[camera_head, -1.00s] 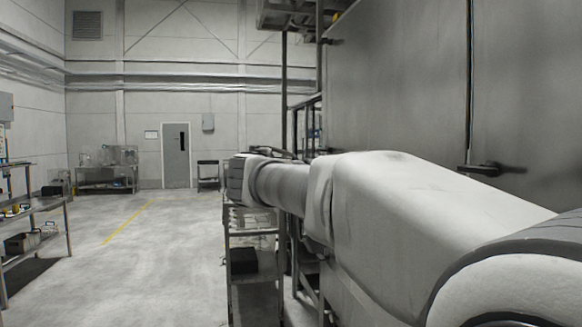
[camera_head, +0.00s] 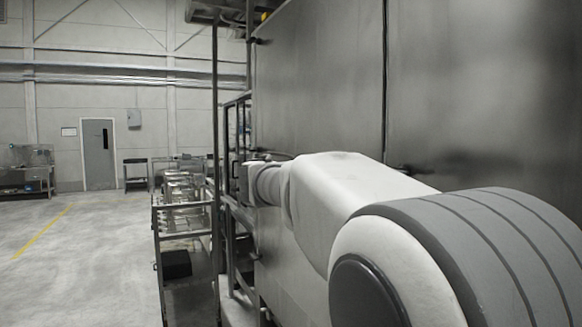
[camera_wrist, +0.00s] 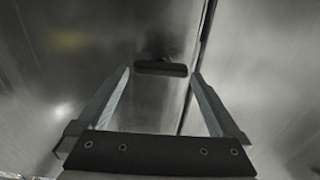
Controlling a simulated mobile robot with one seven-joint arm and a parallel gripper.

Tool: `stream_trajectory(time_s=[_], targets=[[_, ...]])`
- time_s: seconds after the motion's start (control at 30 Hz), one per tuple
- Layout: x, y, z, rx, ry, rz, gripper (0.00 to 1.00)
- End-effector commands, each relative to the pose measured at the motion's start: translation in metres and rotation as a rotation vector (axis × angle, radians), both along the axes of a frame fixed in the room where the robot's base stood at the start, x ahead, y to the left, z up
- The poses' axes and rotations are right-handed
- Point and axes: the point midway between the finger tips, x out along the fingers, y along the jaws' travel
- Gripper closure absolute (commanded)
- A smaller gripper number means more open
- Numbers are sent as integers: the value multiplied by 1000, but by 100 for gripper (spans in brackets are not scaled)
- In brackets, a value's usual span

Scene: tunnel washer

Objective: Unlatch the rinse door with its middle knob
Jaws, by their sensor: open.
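In the wrist view a dark bar-shaped knob (camera_wrist: 162,68) stands on a grey metal door panel (camera_wrist: 70,60), just left of a dark vertical seam. My gripper (camera_wrist: 160,74) is open, with one finger to each side of the knob in the picture. The knob appears beyond or level with the fingertips; contact cannot be told. In the head view a dark handle (camera_head: 406,168) shows on the grey wall of the washer (camera_head: 330,90), partly behind my arm. I cannot tell whether it is the same knob. My gripper cannot be made out there.
A metal rack with shelves (camera_head: 180,225) stands left of the washer. Metal posts and railing (camera_head: 228,150) rise at the washer's near-left corner. The floor (camera_head: 80,260) at the left is open, with a yellow line.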

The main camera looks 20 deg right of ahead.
Motion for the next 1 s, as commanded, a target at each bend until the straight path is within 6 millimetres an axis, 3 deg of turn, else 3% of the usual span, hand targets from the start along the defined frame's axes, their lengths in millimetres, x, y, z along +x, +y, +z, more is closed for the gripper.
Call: stream_trajectory(time_s=[0.2,0.53,0.9,1.0], targets=[[2,-22,1,0,0,-1,0],[2,-26,0,0,0,1,0],[2,-25,0,0,0,1,65],[2,-25,0,0,1,1,66]])
